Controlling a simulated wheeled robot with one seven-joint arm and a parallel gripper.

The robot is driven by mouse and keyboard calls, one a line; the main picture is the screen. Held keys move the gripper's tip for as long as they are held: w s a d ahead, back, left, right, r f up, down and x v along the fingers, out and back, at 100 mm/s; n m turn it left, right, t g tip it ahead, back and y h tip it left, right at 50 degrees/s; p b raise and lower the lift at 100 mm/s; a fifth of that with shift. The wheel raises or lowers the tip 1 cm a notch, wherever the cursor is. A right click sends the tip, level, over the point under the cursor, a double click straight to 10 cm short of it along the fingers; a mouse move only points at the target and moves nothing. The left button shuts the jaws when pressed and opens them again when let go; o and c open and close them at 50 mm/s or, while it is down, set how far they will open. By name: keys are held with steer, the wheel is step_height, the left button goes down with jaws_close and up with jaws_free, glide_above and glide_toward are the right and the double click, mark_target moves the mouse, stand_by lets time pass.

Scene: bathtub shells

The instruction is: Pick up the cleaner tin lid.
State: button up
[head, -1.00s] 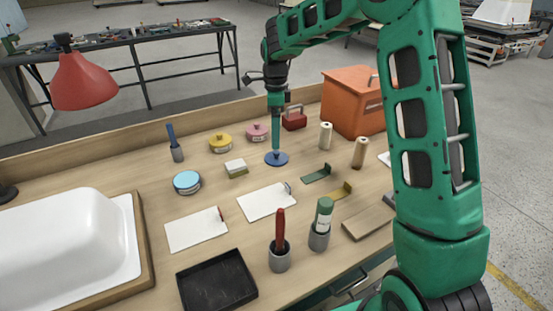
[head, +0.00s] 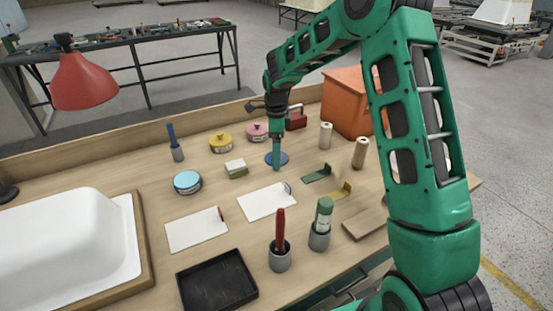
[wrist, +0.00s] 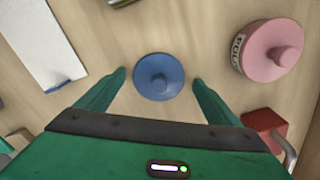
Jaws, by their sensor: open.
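The cleaner tin lid is a round dark blue disc with a knob, lying flat on the workbench (head: 285,158); the wrist view shows this lid (wrist: 152,88) from above. My gripper (head: 276,167) is over the lid and hides its middle in the head view. In the wrist view my gripper (wrist: 158,79) is open, with one green finger on each side of the lid and clear gaps to it. Nothing is held. The remaining height above the lid is hard to tell. A light blue round tin (head: 187,182) stands to the left.
A pink tin (wrist: 268,52) and a red box with a handle (wrist: 265,128) are close to the right finger. A yellow tin (head: 220,142), a sponge block (head: 236,169) and a white sheet (head: 266,201) lie around. An orange box (head: 347,102) stands behind.

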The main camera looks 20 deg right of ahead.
steer(key=shift+c, duration=0.6)
steer(key=c, duration=1)
steer(key=shift+r, duration=0.15)
